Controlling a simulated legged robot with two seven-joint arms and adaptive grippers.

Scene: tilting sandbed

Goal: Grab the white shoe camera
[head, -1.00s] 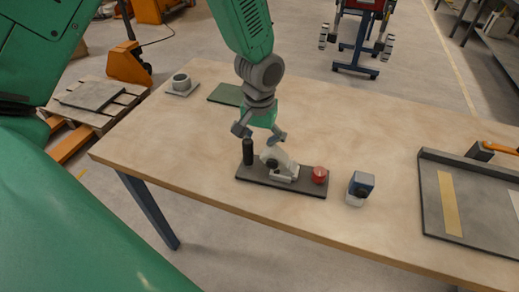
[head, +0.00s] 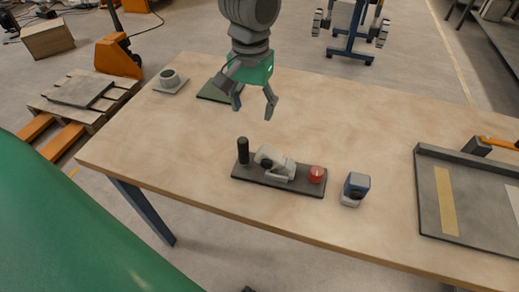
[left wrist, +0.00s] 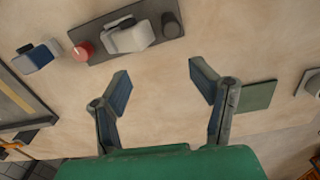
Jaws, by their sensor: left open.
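The white shoe camera (head: 274,163) rests on a dark base plate (head: 252,176), between a black upright cylinder (head: 243,151) and a red knob (head: 317,174). In the left wrist view the white camera (left wrist: 130,37) shows at the top, beyond the fingertips. My left gripper (head: 254,107) is open and empty, above the table and behind the camera, apart from it. It also shows in the left wrist view (left wrist: 160,80), its two fingers spread wide with bare table between them. My right gripper is not in view.
A small blue and white device (head: 356,189) stands right of the plate. A grey tray (head: 432,195) lies at the table's right. A green mat (head: 212,94) and a grey cup-like fixture (head: 171,80) lie at the back left.

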